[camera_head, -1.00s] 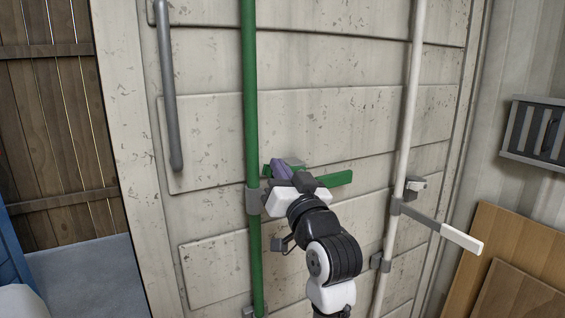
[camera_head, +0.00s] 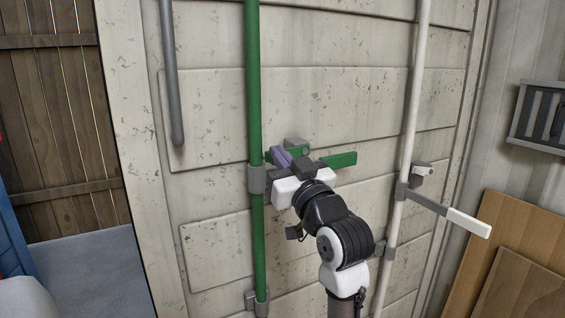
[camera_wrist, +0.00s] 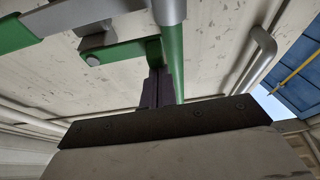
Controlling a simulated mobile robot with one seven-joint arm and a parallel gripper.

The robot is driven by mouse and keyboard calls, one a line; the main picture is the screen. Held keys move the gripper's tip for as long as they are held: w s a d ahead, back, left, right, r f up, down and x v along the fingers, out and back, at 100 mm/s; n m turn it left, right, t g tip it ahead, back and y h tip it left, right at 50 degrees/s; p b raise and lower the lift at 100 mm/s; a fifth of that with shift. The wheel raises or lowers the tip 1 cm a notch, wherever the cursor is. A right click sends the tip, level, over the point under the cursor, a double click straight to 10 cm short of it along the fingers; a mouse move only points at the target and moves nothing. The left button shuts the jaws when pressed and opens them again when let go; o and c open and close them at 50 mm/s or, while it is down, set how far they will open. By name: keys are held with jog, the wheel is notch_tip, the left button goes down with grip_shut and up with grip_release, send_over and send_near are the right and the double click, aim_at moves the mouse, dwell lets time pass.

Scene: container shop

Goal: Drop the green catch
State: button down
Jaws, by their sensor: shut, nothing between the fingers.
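The green catch (camera_wrist: 120,52) shows in the wrist view as a short green bar with a round pivot at its left end. Its right end is near the green rod (camera_wrist: 173,70). In the head view the catch is mostly hidden behind my gripper (camera_head: 278,157), beside a grey bracket (camera_head: 296,144). The purple fingers are shut with nothing between them. In the wrist view the gripper (camera_wrist: 157,88) has its tips right at the catch's right end; I cannot tell whether they touch it. The handle's green grip (camera_head: 338,160) sticks out to the right.
The green rod (camera_head: 254,90) runs vertically on the pale container door (camera_head: 330,100). A grey grab bar (camera_head: 172,80) is at left. A white rod (camera_head: 413,90) with a white-tipped handle (camera_head: 468,222) stands at right. Wooden boards (camera_head: 500,260) lean at lower right.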

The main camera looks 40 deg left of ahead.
notch_tip(320, 180, down, 4)
jog(key=n+g+b, duration=0.1)
jog(key=n+b, duration=0.1)
jog(key=n, duration=0.1)
jog(key=n+g+b, duration=0.2)
jog(key=n+b, duration=0.1)
jog(key=shift+w+d+y+b, duration=0.1)
jog(key=shift+w+y+b, duration=0.05)
jog(key=shift+y+b, duration=0.2)
jog(key=w+d+f+n+g+h+b, duration=0.2)
jog(key=w+f+n+g+b, duration=0.2)
jog(key=n, duration=1)
jog(key=shift+w+d+f+b, duration=0.2)
jog(key=shift+w+f+b, duration=0.7)
jog(key=shift+b, duration=0.45)
jog(key=shift+w+r+h, duration=0.15)
jog(key=shift+w+h, duration=0.05)
jog(key=shift+h, duration=0.05)
jog(key=s+d+b, duration=0.1)
jog(key=s+d, duration=0.3)
jog(key=d, duration=0.4)
jog(key=shift+s+d, duration=0.25)
